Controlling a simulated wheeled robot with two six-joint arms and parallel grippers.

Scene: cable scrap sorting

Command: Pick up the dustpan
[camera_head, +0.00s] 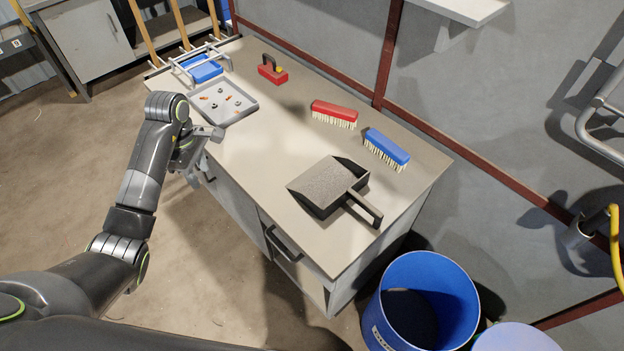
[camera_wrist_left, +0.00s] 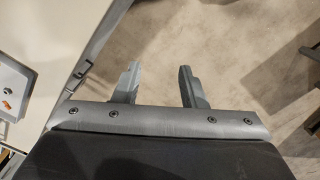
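A dark grey dustpan (camera_head: 322,187) lies on the workbench near its front right corner, its handle pointing to the lower right. My left gripper (camera_head: 204,158) hangs beside the bench's left edge, near the metal tray and well away from the dustpan. In the left wrist view its two fingers (camera_wrist_left: 159,84) stand apart with nothing between them, above the floor beside the bench. The dustpan does not show in the left wrist view. My right gripper is in neither view.
A blue bin (camera_head: 377,327) stands on the floor at the bench's right end. The bench top left of the dustpan is clear.

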